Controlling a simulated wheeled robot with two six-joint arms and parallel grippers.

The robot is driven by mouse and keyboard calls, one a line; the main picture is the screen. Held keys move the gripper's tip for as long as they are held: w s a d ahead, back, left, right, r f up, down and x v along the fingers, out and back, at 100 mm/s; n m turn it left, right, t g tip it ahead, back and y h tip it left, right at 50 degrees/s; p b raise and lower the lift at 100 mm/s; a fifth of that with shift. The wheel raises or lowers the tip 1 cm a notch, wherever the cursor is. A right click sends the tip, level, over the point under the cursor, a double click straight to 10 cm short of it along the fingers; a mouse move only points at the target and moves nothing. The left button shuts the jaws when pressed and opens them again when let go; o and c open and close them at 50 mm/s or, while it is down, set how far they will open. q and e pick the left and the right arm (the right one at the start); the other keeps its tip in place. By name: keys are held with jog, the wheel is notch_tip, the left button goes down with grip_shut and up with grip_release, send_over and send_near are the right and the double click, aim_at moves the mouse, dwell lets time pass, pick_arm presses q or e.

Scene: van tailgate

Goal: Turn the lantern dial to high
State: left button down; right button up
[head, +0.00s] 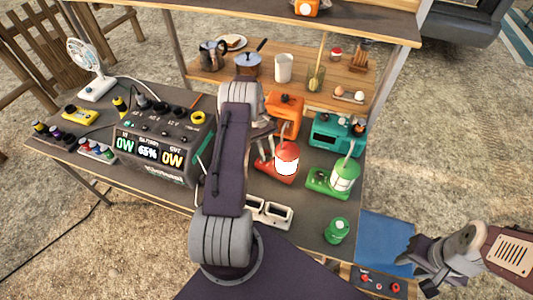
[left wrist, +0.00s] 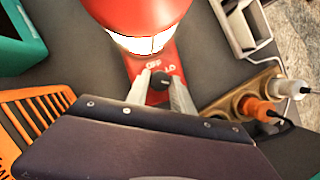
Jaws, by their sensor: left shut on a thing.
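The red lantern (head: 287,158) stands on the dark table, its globe glowing white. Its red base (left wrist: 140,65) shows in the left wrist view with white markings, one reading like "LO". The black dial (left wrist: 160,86) sits on that base. My left gripper (left wrist: 163,88) is shut on the dial, one pale finger on each side. In the head view my left gripper (head: 265,160) reaches the front left of the lantern base, partly hidden by my arm. Which marking the dial points to is hard to tell. My right gripper (head: 416,274) is at lower right, empty, its fingers seemingly apart.
A green lantern (head: 345,176) stands just right of the red one. An orange device (head: 286,112) and a teal device (head: 338,132) stand behind. A green canister (head: 337,231) and a white double holder (head: 269,212) are in front. A power station (head: 160,145) is at left.

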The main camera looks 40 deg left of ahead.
dwell(0.5)
pick_arm(q)
jog(key=c, duration=1.1)
grip_release()
jog(key=v, duration=0.9)
jog(key=shift+b, duration=0.35)
